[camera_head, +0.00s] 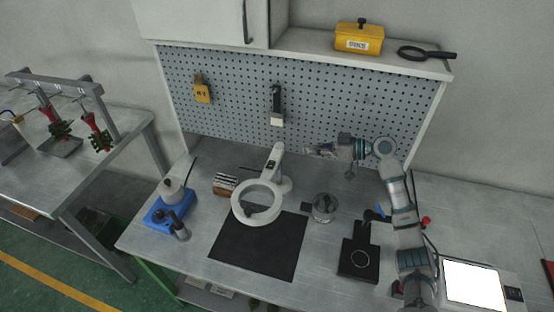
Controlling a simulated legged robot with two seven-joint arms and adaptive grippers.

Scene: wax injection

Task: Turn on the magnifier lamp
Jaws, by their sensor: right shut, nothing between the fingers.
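The white magnifier lamp (274,164) stands on the workbench, its ring head (238,206) over a black mat and its short arm rising behind the ring. I cannot tell whether it is lit, and no switch can be made out. My right gripper (311,150) is shut and empty. It points left, just right of the top of the lamp's arm in the picture, with a small gap between them. My left gripper is not in view.
The black mat (265,262) lies at the front. A blue device (158,216) and a small rack (224,187) stand left of the lamp. A round metal pot (325,207) and a black stand (358,260) are on the right. A pegboard (330,95) closes off the back.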

